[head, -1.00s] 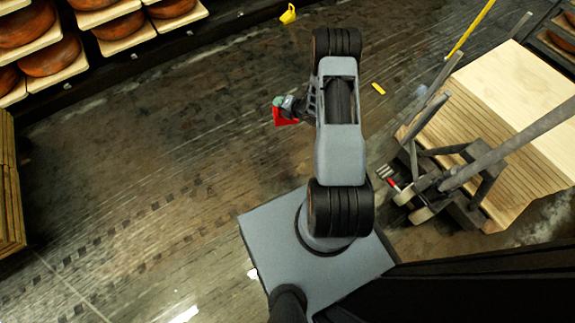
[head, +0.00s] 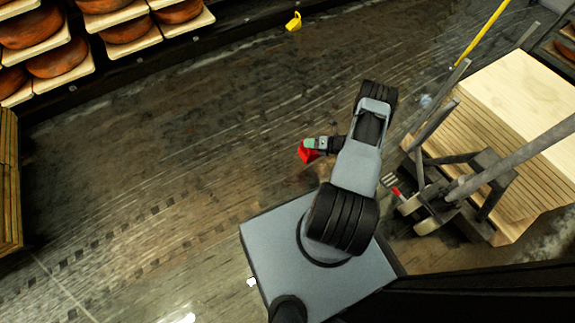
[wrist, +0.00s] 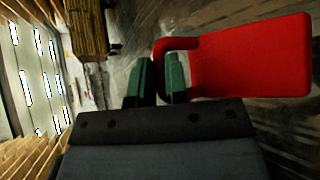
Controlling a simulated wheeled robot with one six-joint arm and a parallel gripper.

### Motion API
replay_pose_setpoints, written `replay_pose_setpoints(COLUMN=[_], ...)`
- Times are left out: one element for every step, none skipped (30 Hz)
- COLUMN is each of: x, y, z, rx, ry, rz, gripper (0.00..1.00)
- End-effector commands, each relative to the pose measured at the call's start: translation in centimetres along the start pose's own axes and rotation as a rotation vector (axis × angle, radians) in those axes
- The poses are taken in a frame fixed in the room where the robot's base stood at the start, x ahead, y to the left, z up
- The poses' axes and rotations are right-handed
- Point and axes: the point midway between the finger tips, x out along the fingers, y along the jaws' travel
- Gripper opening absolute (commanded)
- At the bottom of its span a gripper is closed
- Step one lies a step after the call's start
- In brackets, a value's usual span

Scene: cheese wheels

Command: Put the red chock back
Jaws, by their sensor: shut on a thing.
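The red chock (head: 307,154) is in my gripper (head: 316,145), held above the dark floor to the left of my arm in the head view. In the wrist view the chock (wrist: 250,60) is a broad red block with a bent red handle. My gripper's green fingers (wrist: 160,80) are shut on the handle, and the block sticks out to the right. The chock's far side is hidden.
A grey wheeled truck (head: 425,210) stands at the right by a stack of pale boards (head: 520,90). A small yellow object (head: 293,21) lies on the floor at the top. Cheese shelves (head: 120,50) line the upper left. The floor at left is clear.

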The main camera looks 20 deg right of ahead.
Motion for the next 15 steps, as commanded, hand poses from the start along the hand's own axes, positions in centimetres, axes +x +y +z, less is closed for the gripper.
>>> replay_pose_setpoints(x=[1.1,1.7,2.4,3.0,3.5,4.2,4.8,5.3,5.9,6.3,6.8,7.3,7.7,8.0,8.5], y=[0.0,0.1,0.2,0.3,0.4,0.5,0.6,0.7,0.2,0.1,-0.1,-0.3,-0.5,-0.6,-0.7], z=[-0.7,-1.1,-1.5,-1.9,-2.2,-2.6,-3.0,-3.3,-3.8,-4.1,-4.4,-4.7,-5.0,-5.3,-5.5], rx=[0.002,0.002,0.001,0.002,0.001,0.001,0.002,0.001,0.002,0.002,0.001,0.001,0.001,0.001,0.001], ry=[0.004,0.004,0.003,0.003,0.003,0.003,0.003,0.004,0.001,0.002,0.002,0.001,0.001,0.001,0.001], rz=[0.002,0.003,0.003,0.003,0.003,0.003,0.002,0.002,0.001,0.001,0.001,0.001,0.001,0.001,0.001], gripper=[0.00,0.00,0.00,0.00,0.00,0.00,0.00,0.00,0.00,0.00,0.00,0.00,0.00,0.00,0.00])
